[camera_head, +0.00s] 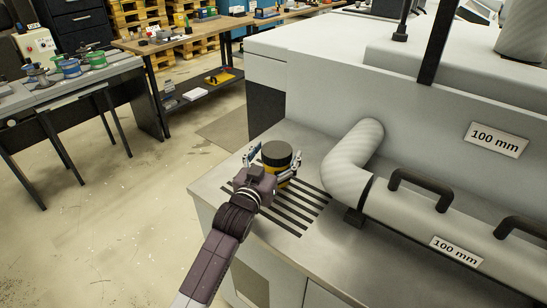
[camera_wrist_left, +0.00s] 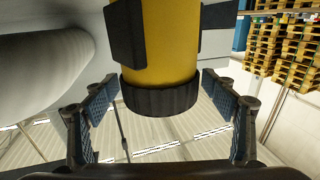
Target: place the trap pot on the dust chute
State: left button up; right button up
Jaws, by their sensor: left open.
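The trap pot (camera_head: 276,170) is a yellow cylinder with a dark ribbed cap, upright at the slotted part of the metal ledge (camera_head: 225,182). My left gripper (camera_head: 274,161) is open, with one finger on each side of the pot. In the left wrist view the pot (camera_wrist_left: 168,45) shows cap-down between the spread fingers (camera_wrist_left: 163,92), with gaps visible beside the cap. The pot's underside is hidden. A grey elbow pipe (camera_head: 357,155) is right of the pot; I cannot tell which part is the dust chute. My right gripper is not in view.
The large pale machine housing (camera_head: 330,90) rises behind. A workbench (camera_head: 70,85) with colourful parts stands at far left, with open floor between.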

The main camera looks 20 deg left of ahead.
pick_arm(q)
jog(key=shift+s, duration=0.3)
jog(key=s+b, duration=0.1)
jog(key=s, duration=1)
jog(key=shift+s+a, duration=0.25)
jog(key=shift+a, duration=0.15)
